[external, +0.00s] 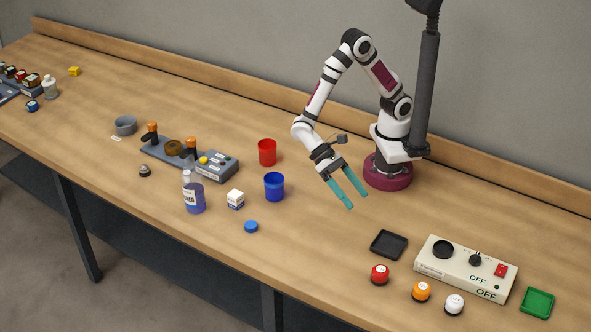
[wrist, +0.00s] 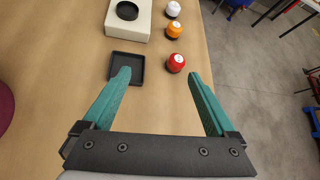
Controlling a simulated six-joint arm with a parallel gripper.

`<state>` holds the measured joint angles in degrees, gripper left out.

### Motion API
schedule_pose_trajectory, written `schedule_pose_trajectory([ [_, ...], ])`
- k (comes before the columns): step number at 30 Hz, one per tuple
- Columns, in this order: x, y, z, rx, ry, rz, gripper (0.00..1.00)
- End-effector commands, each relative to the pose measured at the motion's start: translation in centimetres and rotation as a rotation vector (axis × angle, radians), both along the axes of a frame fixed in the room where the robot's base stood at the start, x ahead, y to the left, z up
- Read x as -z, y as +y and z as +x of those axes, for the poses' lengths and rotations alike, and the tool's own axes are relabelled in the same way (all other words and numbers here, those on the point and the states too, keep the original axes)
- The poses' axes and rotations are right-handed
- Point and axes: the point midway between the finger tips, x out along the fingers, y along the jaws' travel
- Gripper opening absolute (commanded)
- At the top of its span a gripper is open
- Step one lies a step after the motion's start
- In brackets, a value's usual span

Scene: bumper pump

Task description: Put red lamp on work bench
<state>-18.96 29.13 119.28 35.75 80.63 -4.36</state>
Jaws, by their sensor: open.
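The red lamp (external: 380,274) is a small round red-topped piece with a dark base. It stands upright on the wooden work bench (external: 330,245), in front of a black square tray. In the wrist view the red lamp (wrist: 176,63) lies ahead of and between my fingertips, nearer the right one, and apart from both. My gripper (external: 350,197) has teal fingers spread open and empty, above the bench to the left of the lamp. It also shows in the wrist view (wrist: 160,75).
The black tray (external: 389,244) and a beige control box (external: 465,268) marked OFF stand near the lamp. An orange lamp (external: 421,291), a white lamp (external: 454,303) and a green tray (external: 537,302) are to the right. Red (external: 267,152) and blue (external: 274,187) cups stand left of my gripper.

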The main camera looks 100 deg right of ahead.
Motion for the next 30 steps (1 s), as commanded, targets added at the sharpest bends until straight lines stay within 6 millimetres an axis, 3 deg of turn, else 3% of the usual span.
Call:
schedule_pose_trajectory([
  [1,-2.5,-3.1,-0.7,-0.030,-0.099,-0.036,0.92],
  [3,-4.8,-8.1,-2.6,-0.084,-0.239,-0.128,0.92],
  [6,-6.3,-14.7,-5.4,-0.133,-0.419,-0.291,0.92],
  [9,-6.4,-19.5,-7.7,-0.159,-0.542,-0.443,0.92],
  [13,-6.2,-22.6,-9.2,-0.171,-0.615,-0.556,0.92],
  [20,-6.2,-23.2,-9.4,-0.177,-0.625,-0.577,0.92],
  [22,-6.2,-23.2,-9.2,-0.182,-0.627,-0.575,1.00],
  [24,-6.9,-23.8,-7.4,-0.243,-0.660,-0.563,1.00],
  [26,-8.0,-25.2,-4.0,-0.371,-0.721,-0.536,1.00],
  [30,-8.6,-32.1,6.5,-0.816,-0.895,-0.426,1.00],
])
